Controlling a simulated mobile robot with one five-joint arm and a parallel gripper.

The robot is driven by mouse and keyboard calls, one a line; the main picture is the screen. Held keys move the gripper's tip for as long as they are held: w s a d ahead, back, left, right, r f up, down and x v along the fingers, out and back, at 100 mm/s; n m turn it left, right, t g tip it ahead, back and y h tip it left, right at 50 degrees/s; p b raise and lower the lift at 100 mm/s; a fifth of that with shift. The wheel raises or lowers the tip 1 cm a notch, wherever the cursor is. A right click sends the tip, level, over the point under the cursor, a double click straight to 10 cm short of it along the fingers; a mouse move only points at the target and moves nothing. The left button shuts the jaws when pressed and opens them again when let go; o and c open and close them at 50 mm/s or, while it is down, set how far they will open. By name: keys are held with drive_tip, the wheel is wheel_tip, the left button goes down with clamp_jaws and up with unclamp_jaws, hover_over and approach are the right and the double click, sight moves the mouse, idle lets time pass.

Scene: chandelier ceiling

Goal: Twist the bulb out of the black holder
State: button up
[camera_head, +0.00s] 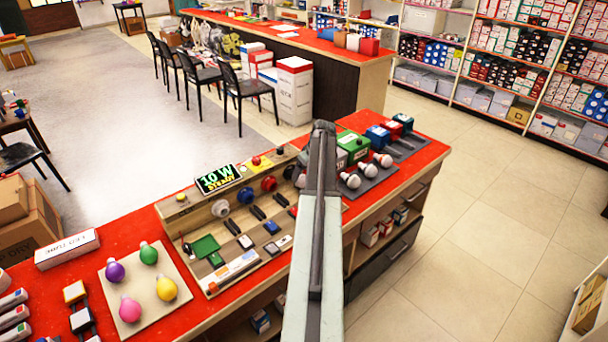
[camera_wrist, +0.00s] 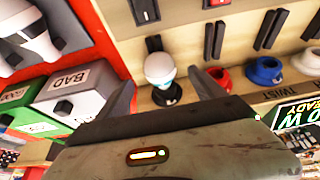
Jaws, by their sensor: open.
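My gripper (camera_wrist: 162,80) is open, with one dark finger on each side of the bulb and holder in the picture. I see no clear contact between fingers and bulb. In the head view, the black holder (camera_head: 289,172) sits at the right end of the holder row. My arm covers much of that area and hides the fingers.
Red (camera_wrist: 220,78) and blue (camera_wrist: 265,70) holders stand beside the black one. A grey box marked BAD (camera_wrist: 80,88) and a green box lie close on the other side. A lit sign (camera_head: 218,178) stands behind the board.

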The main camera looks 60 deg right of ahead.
sight(301, 179)
drive_tip(key=b+x, duration=0.4)
drive_tip(key=x, duration=0.2)
drive_tip(key=shift+f+b, duration=0.2)
drive_tip(key=shift+b, duration=0.2)
drive_tip(key=shift+r, duration=0.1)
drive_tip(key=c, duration=1.3)
drive_tip(key=shift+c, duration=0.7)
drive_tip(key=shift+a+h, duration=0.2)
drive_tip(key=shift+h, duration=0.1)
drive_tip(key=shift+s+g+h, duration=0.1)
drive_tip(key=shift+g+h, duration=0.3)
drive_tip(key=shift+h, duration=0.1)
drive_tip(key=shift+s+d+n+h, duration=0.1)
drive_tip(key=shift+n+h, duration=0.2)
drive_tip(key=shift+n+g+h+b, duration=0.3)
drive_tip(key=shift+g+h+b, duration=0.1)
drive_tip(key=shift+h+b, duration=0.75)
